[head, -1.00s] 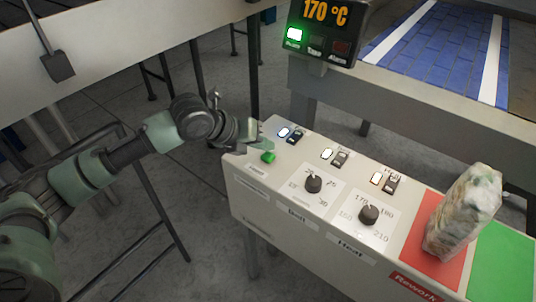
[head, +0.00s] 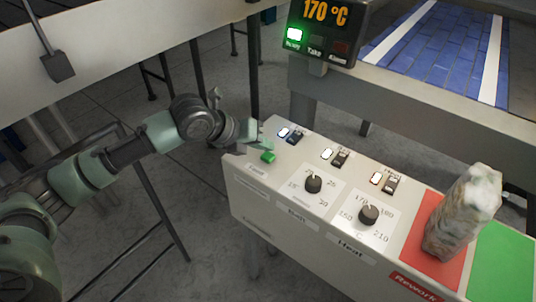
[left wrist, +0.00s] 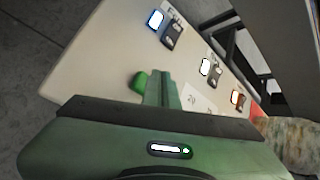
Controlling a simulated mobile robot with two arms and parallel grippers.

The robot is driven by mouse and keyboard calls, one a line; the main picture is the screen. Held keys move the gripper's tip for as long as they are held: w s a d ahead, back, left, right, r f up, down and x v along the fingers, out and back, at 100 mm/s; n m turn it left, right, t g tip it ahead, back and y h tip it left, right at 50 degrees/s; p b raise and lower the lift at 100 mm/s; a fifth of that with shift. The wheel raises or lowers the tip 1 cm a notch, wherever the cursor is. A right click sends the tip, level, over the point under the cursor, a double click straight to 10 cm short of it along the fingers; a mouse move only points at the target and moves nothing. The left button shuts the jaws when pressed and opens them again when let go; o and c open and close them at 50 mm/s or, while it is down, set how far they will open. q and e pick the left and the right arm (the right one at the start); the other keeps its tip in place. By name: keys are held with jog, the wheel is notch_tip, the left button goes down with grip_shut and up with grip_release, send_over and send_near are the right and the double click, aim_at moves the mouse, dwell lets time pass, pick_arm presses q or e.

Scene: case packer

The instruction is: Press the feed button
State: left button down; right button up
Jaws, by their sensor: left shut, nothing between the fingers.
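The green feed button (head: 267,156) sits at the left end of the light grey control panel (head: 240,161). It also shows in the left wrist view (left wrist: 139,82), just left of my fingertips. My left gripper (head: 262,139) is shut and empty, its tips over the panel's left end, close beside the button on its far side. In the left wrist view my gripper's green fingers (left wrist: 160,88) are together and partly cover the panel. I cannot tell whether the fingers touch the panel. My right gripper is not in view.
Lit rocker switches (head: 291,136) and two black knobs (head: 314,184) are on the panel. A wrapped package (head: 462,212) stands on the red pad (head: 423,261), beside a green pad (head: 507,262). A display (head: 325,30) reads 170 °C. A blue conveyor (head: 440,45) runs behind.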

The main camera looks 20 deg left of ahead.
pick_arm(q)
jog(key=shift+f, duration=0.45)
